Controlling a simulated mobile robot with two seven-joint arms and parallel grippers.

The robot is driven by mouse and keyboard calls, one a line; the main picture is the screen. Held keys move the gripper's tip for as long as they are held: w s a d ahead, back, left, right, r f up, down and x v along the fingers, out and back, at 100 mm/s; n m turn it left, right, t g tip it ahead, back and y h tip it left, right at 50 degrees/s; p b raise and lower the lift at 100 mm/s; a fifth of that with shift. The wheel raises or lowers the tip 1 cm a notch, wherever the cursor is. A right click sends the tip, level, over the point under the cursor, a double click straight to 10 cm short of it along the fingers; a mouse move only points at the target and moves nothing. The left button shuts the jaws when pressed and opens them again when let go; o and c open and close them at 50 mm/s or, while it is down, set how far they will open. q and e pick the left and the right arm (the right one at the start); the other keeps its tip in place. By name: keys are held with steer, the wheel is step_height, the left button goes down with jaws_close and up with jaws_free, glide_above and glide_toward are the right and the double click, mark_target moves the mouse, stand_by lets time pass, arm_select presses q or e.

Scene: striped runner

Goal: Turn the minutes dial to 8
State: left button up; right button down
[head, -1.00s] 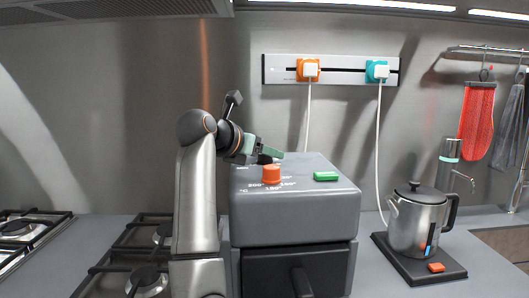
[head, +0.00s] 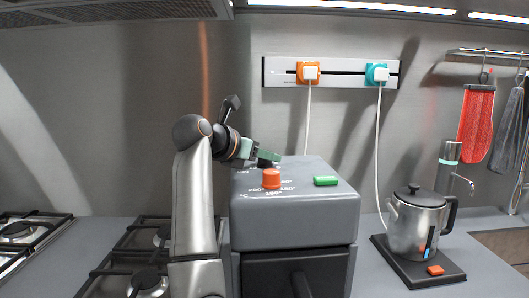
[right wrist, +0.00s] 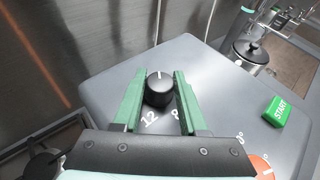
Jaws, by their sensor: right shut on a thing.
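The minutes dial (right wrist: 159,90) is a round black knob on top of the grey appliance (right wrist: 105,88). A white mark on it points toward the far side in the right wrist view. The printed 12 (right wrist: 149,118) and a partly hidden 8 (right wrist: 176,114) lie on its near side. My right gripper (right wrist: 158,92) has its green fingers on both sides of the dial, shut on it. In the head view my right gripper (head: 268,157) is at the appliance's back left and mostly hides the dial. My left gripper is not in view.
An orange temperature dial (head: 271,179) stands in front of the gripper, and a green START button (head: 326,181) is to its right. A kettle (head: 416,222) stands right of the appliance. Gas hobs (head: 140,262) lie left. Plugs and cords hang on the wall behind.

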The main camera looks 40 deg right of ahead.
steer(key=shift+r+m+g+p, duration=0.35)
steer(key=shift+m+g+p, duration=0.3)
steer(key=shift+p, duration=0.5)
steer(key=m+g+p, duration=0.1)
steer(key=g+p, duration=0.1)
steer(key=p, duration=0.1)
steer(key=shift+r+m, duration=0.1)
steer(key=shift+m, duration=0.15)
steer(key=shift+m+g+p, duration=0.7)
steer(key=shift+g+p, duration=0.15)
steer(key=shift+p, duration=0.15)
arm_select(q)
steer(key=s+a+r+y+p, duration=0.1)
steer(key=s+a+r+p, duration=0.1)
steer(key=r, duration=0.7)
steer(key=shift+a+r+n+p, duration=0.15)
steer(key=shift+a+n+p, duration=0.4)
steer(key=shift+p, duration=0.8)
arm_select(e)
steer(key=shift+f+m+g+y, duration=0.2)
steer(key=shift+m+g+y, duration=0.1)
steer(key=shift+m+g, duration=0.5)
steer(key=shift+f+m+g+y, duration=0.2)
steer(key=shift+m+g+y, duration=0.1)
steer(key=shift+m+g, duration=0.45)
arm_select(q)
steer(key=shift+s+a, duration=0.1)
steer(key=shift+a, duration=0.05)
